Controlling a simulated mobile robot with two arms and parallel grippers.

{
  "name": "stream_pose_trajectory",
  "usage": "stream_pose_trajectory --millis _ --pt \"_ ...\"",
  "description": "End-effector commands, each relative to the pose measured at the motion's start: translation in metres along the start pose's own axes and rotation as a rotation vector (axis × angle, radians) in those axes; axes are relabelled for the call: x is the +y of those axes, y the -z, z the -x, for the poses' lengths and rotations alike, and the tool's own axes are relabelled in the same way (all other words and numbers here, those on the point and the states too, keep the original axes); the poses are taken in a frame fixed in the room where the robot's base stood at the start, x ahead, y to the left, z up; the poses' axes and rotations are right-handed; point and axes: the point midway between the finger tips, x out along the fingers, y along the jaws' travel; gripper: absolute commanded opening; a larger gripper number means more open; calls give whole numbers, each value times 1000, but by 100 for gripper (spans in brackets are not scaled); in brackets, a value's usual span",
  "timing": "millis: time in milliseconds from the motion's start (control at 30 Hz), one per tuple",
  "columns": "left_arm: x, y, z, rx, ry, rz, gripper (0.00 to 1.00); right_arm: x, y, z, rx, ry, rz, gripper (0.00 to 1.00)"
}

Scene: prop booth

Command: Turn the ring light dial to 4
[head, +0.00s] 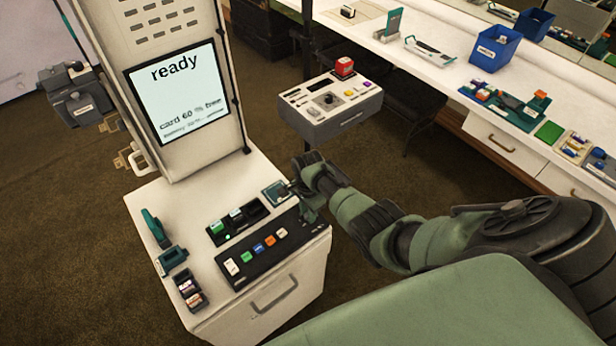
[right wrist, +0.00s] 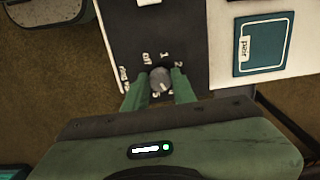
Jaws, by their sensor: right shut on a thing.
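The ring light dial (right wrist: 160,78) is a small round grey knob on a dark panel (right wrist: 150,28). In the right wrist view, printed marks stand around it; I can read off, 1 and 2, and the lower marks are partly hidden by my fingers. I cannot tell for sure which mark the knob points to. My right gripper (right wrist: 159,86) has one green finger on each side of the knob and is shut on it. In the head view, the right gripper (head: 303,199) is at the right end of the black panel (head: 243,277) and hides the dial. My left gripper is not in view.
A teal square pad (right wrist: 263,44) lies beside the panel. The white cabinet carries a "ready" screen (head: 176,92), coloured buttons (head: 258,248) and small holders. A long white counter with several items runs along the right.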

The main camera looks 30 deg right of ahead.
Motion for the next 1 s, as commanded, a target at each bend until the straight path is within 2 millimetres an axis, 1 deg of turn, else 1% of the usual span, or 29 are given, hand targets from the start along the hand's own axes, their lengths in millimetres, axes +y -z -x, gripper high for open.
stream_pose_trajectory --millis 33,100,133,167,200,533,667,867,900,1000 --pt "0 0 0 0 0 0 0 -3 3 3 6 6 0 0" --pt "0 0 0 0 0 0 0 -3 3 3 6 6 0 0" --pt "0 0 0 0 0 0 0 -3 3 3 6 6 0 29" --pt "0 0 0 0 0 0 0 -3 3 3 6 6 1 37" --pt "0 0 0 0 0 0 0 -2 3 2 6 6 1 48" --pt "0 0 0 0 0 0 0 -1 1 1 2 3 1 48" --pt "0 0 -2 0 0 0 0 -2 1 6 2 4 1 48" --pt "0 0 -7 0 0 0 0 -1 1 26 3 5 1 48" --pt "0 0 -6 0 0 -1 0 -2 2 35 3 6 1 48" --pt "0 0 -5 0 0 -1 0 -2 2 52 4 7 2 48"
